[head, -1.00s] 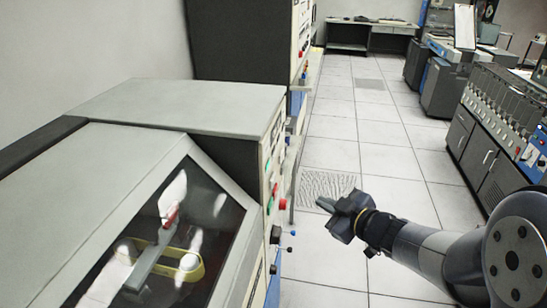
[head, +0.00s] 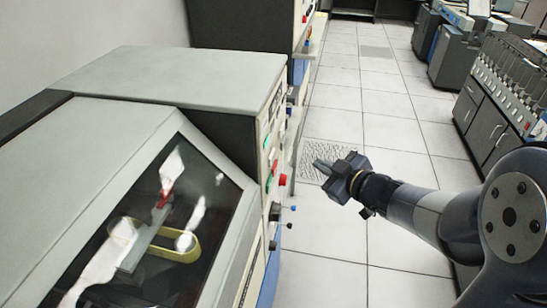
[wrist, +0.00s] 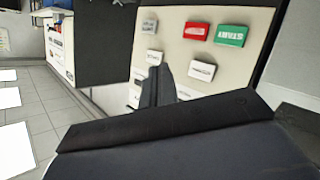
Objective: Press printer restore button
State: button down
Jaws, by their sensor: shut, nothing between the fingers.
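The printer (head: 185,90) is a grey cabinet with a sloped dark window at the left of the head view. Its button panel (head: 268,115) faces right, toward my gripper (head: 322,166). My gripper is shut and empty, a little to the right of the panel. In the wrist view, the fingertips (wrist: 156,85) are in front of the panel (wrist: 178,50). The panel bears a red button (wrist: 196,31), a green button (wrist: 231,36) and several white buttons, including a lower right one (wrist: 201,70). The white lettering is too blurred to tell which is restore. Contact is not visible.
Knobs (head: 275,212) stick out below the panel buttons. A tall dark cabinet (head: 235,30) stands behind the printer. Grey machines (head: 490,110) line the right side. The tiled floor (head: 390,130) between is clear apart from my arm.

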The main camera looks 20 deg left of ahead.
aim_at(272, 157)
jog(key=a+b, duration=0.2)
jog(key=a, duration=0.6)
jog(key=shift+s+b, duration=0.25)
jog(key=shift+b, duration=0.1)
jog(key=shift+a, duration=0.2)
dwell(1.5)
jog(key=shift+a, duration=0.3)
jog(key=shift+a, duration=0.45)
dwell(0.6)
jog(key=shift+d, duration=0.1)
jog(key=shift+d+p, duration=0.35)
jog(key=shift+d, duration=0.4)
